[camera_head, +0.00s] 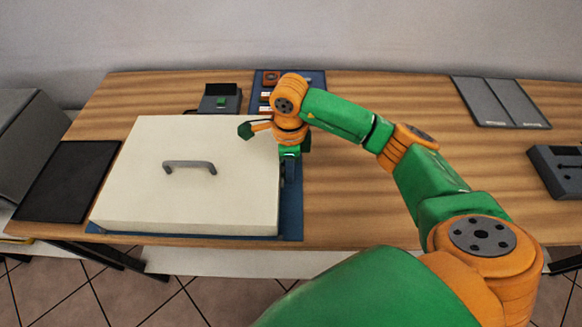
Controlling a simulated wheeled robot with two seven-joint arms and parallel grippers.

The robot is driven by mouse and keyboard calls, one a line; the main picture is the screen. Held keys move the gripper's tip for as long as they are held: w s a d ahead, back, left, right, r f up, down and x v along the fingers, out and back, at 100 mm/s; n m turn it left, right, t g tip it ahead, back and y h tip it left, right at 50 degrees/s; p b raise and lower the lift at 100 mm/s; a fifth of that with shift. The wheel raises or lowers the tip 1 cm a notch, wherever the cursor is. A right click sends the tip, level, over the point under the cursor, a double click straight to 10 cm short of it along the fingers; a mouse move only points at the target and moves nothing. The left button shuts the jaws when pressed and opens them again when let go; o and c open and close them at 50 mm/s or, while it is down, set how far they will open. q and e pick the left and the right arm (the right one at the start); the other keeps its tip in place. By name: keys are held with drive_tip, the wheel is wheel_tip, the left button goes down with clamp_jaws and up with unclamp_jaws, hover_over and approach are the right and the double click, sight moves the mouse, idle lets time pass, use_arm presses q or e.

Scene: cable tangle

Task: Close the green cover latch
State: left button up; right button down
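A large cream cover (225,190) with a grey handle (189,166) lies flat on a blue base (291,222) at the left of the table. My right arm reaches in from the lower right, and its wrist is over the cover's right edge. My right gripper (290,172) points down beside that edge, dark and small; its fingers are mostly hidden, so I cannot tell if they are open or hold anything. Green shows just under the wrist; I cannot tell whether it is the latch or part of my arm. No latch is clearly visible. My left gripper is out of view.
A dark box with a green part (221,101) stands behind the cover. A blue panel (315,77) lies behind my wrist. A black mat (68,182) is at left, grey plates (499,102) at back right, a grey device (560,170) at right. The table's middle right is bare.

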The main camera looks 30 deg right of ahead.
drive_tip(key=c, duration=1)
unclamp_jaws()
drive_tip(key=shift+o, duration=1)
drive_tip(key=shift+a, duration=0.1)
drive_tip(key=shift+r, duration=0.1)
wheel_tip(320, 180, up, 7)
drive_tip(key=shift+b, duration=0.4)
